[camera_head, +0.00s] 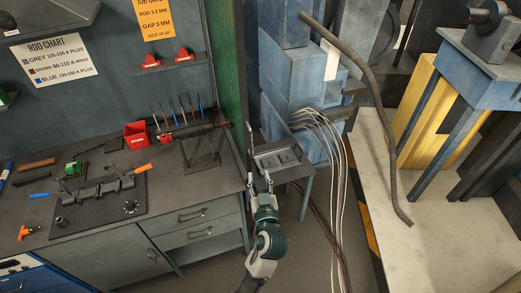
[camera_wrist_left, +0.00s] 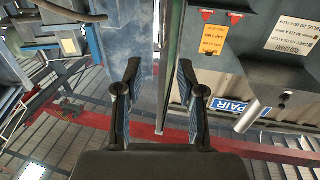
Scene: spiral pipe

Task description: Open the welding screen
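The welding screen appears to be the green panel (camera_head: 230,60), seen nearly edge-on in the head view between the workbench and the blue machine. Its lower part runs down behind the bench's right end. My left gripper (camera_head: 258,155) is at the bench's right end, below and right of the panel's visible part. In the left wrist view the gripper (camera_wrist_left: 159,75) has two dark fingers spread apart, with nothing gripped between them. A thin green edge (camera_wrist_left: 173,45) shows beyond, in line with the gap and nearer the right finger. I cannot tell how far off it is.
A workbench (camera_head: 110,245) with tools and a red box (camera_head: 136,135) is at left. The blue machine (camera_head: 295,75) with white cables (camera_head: 335,160) stands close right of my gripper. Some dark floor is free below.

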